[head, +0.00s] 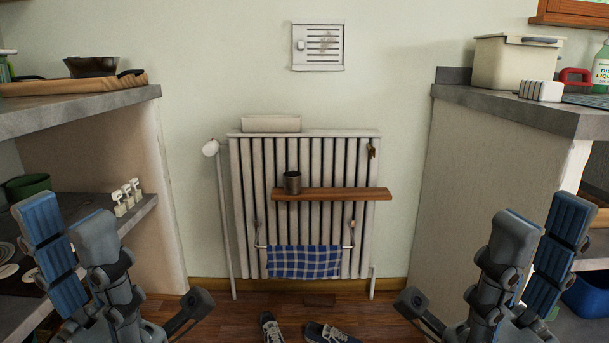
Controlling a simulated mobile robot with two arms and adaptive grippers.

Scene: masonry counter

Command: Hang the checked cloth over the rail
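The blue-and-white checked cloth (304,262) hangs over the thin metal rail (262,246) on the front of the white radiator. It lies across the rail's middle and hangs fairly flat, its lower edge near the radiator's foot. Bare rail shows at both sides of it. My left gripper (122,264) is at the lower left, fingers spread, empty, apart from the cloth. My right gripper (480,262) is at the lower right, also spread and empty, apart from the cloth.
A wooden shelf (350,194) with a dark cup (292,183) juts out above the rail. A white tray (271,124) sits on the radiator (361,230). Counters (80,108) and (515,107) flank the gap. Shoes (330,333) lie on the floor in front.

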